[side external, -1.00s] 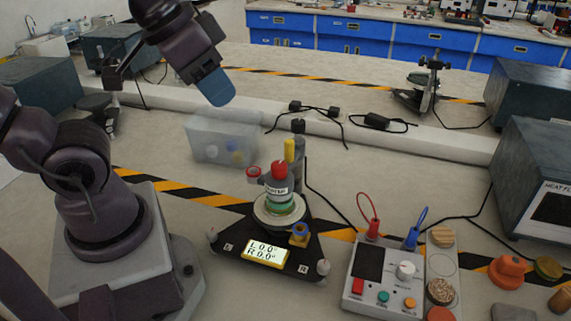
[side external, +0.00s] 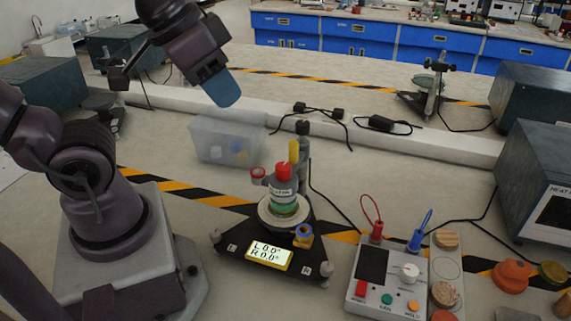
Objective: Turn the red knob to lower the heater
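The heater (side external: 280,190) is a grey labelled cylinder in a stack on a black triangular base (side external: 235,240). A red knob (side external: 283,170) sits on its top. A second, smaller red cap (side external: 258,172) sits just left of it. Green discs (side external: 284,209) lie under the heater, on a pale round plate; I cannot tell if they touch it. My gripper (side external: 223,90), with a blue tip, hangs high, up and left of the knob, clear of everything. Its finger gap is not visible.
A lit display (side external: 269,256) on the base reads L 0.0, R 0.0. A yellow-topped post (side external: 294,151) stands close behind the knob. A translucent box (side external: 212,142) is behind left. A control box (side external: 375,290) with red and blue leads stands right.

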